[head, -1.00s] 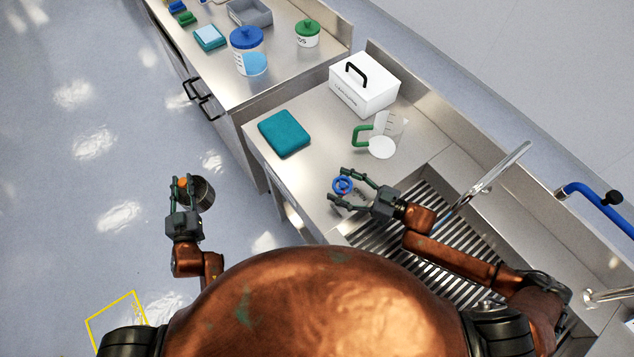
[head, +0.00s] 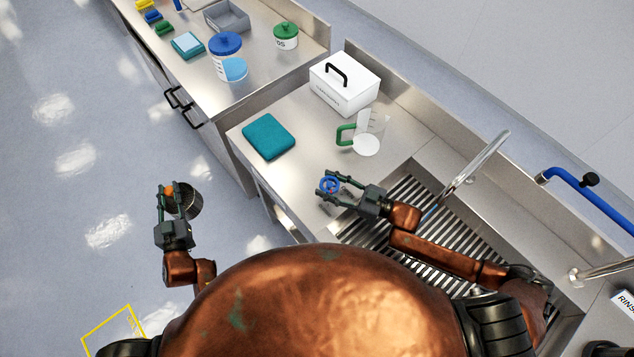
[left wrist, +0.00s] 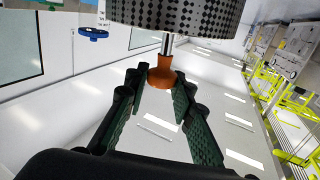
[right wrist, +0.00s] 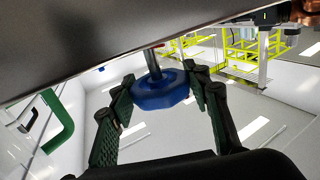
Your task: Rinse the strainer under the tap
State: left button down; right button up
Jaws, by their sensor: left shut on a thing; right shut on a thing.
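The strainer (head: 187,201) is a dark steel perforated drum with an orange knob, above the floor to the left of the counter. My left gripper (head: 166,188) is shut on its orange knob (left wrist: 160,75); the drum is cut off at the top of the left wrist view (left wrist: 175,15). My right gripper (head: 326,184) is shut on a blue wheel-shaped knob (head: 331,184) by the counter's front edge. The right wrist view shows this knob (right wrist: 160,90) on a short metal stem. A curved steel spout (head: 480,163) rises over the slatted sink. Running water is not visible.
The sink's slatted drainer (head: 420,205) lies under my right arm. A clear jug (head: 370,135) with green handle, a teal cloth (head: 268,136) and a white box (head: 344,83) stand on the counter. A blue pipe (head: 585,190) and a rinse sign (head: 624,301) are at right.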

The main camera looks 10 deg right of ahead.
pick_arm(q)
notch_tip(320, 180, up, 4)
jog(key=p, duration=0.2)
jog(key=shift+r+p, duration=0.1)
jog(key=shift+p, duration=0.3)
pick_arm(e)
jog(key=shift+r+m+t+h, duration=0.25)
jog(key=shift+m+t+h, duration=0.55)
jog(key=shift+m+t, duration=0.25)
pick_arm(q)
jog(key=shift+r+p, duration=0.5)
pick_arm(e)
jog(key=shift+f+m+t+h, duration=0.15)
jog(key=shift+m+t+h, duration=0.2)
jog(key=shift+t+h, duration=0.25)
jog(key=shift+f, duration=0.1)
jog(key=o, duration=1.2)
jog(key=shift+d, duration=0.1)
jog(key=v, duration=1.1)
jog(key=shift+s+d, duration=0.3)
